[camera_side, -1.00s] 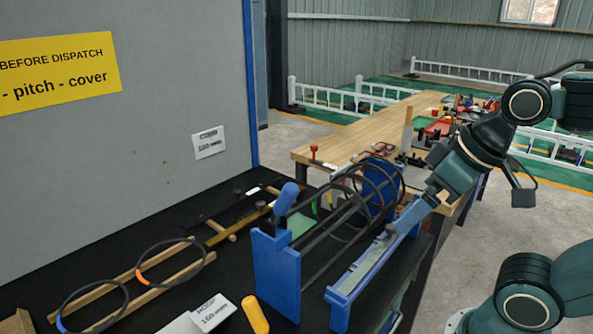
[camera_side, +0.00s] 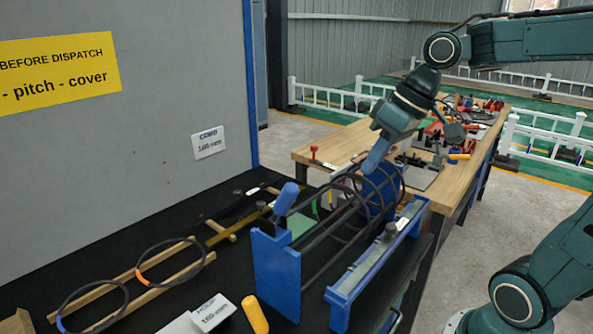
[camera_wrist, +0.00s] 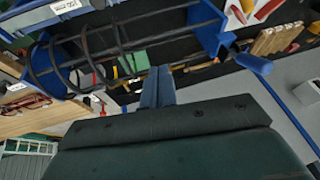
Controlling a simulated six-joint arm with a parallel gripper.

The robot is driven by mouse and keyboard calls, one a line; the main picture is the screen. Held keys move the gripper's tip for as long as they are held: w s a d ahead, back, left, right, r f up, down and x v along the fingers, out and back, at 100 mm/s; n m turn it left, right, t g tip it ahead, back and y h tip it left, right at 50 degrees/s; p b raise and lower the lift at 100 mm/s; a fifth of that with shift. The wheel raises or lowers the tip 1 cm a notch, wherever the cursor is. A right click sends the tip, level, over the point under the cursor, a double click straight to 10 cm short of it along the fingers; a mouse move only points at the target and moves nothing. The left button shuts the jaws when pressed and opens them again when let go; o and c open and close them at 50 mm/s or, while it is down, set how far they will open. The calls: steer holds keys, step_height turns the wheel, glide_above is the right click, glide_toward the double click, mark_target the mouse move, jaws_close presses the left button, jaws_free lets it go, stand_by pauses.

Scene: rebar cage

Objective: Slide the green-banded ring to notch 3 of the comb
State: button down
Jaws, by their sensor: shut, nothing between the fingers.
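The cage stands on the dark bench, with a blue end plate (camera_side: 276,272) at the near end and a blue disc at the far end. Several black rings (camera_side: 346,200) hang around its bars, bunched towards the far end. I cannot make out a green band on any of them. A long blue-edged rail (camera_side: 378,258), apparently the comb, runs along the cage's right side; its notches are too small to tell. My gripper (camera_side: 371,166) is shut and empty, above the cage's far end. In the wrist view its fingers (camera_wrist: 158,76) point towards the bench beside the cage bars.
Two loose rings, one orange-banded (camera_side: 177,262) and one blue-banded (camera_side: 92,307), lie on wooden rails at left. A blue handle (camera_side: 287,198) rises above the near end plate. A yellow handle (camera_side: 255,315) and a label card (camera_side: 213,314) are in front. A green card (camera_side: 301,228) lies behind the cage.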

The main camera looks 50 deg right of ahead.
steer(key=w+d+y, duration=0.3)
steer(key=w+d, duration=0.2)
steer(key=d, duration=0.7)
steer(key=shift+f, duration=0.25)
steer(key=shift+a+f, duration=0.15)
steer(key=x, duration=0.9)
steer(key=shift+f, duration=0.3)
steer(key=shift+a, duration=0.2)
steer(key=a, duration=1.1)
steer(key=shift+a, duration=0.2)
steer(key=shift+r, duration=0.15)
